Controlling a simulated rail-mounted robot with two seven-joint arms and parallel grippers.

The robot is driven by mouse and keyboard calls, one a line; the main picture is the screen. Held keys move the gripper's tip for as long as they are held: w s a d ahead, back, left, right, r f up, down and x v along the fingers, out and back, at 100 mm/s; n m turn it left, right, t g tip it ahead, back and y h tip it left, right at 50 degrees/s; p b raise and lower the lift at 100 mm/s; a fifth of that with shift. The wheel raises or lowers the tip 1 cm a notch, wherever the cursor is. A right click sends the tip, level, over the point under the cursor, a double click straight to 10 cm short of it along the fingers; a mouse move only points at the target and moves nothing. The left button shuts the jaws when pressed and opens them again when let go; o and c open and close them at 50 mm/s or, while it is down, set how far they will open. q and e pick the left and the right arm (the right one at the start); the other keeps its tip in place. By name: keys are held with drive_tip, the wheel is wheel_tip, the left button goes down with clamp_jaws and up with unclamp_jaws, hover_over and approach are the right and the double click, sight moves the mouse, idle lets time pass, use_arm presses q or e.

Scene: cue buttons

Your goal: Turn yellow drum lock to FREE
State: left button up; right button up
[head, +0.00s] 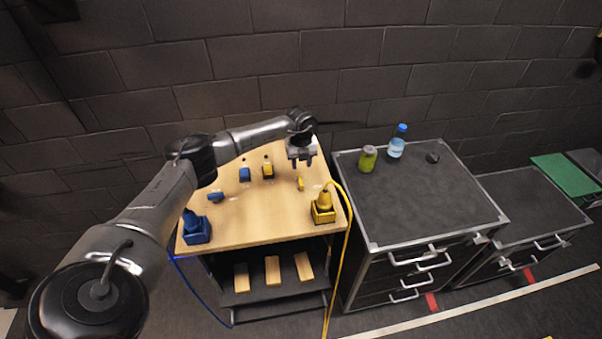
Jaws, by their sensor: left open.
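Three yellow things are on the wooden table (255,228). A small yellow piece (300,184) sits near the right side, a yellow block with a dark top (268,170) stands further back, and a larger yellow device (323,208) with a yellow cable is at the front right corner. I cannot tell for sure which is the drum lock, and no FREE mark is readable. My left gripper (302,162) is open and empty, pointing down above and slightly behind the small yellow piece, apart from it. My right gripper is out of view.
Blue counterparts stand on the left: a block (245,174), a small piece (216,196) and a corner device (197,230). A dark cabinet (420,200) at right carries a green jar (368,158) and a bottle (397,142). A brick wall is behind.

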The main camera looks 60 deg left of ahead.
use_arm(q)
drive_tip(key=shift+r, duration=2.05)
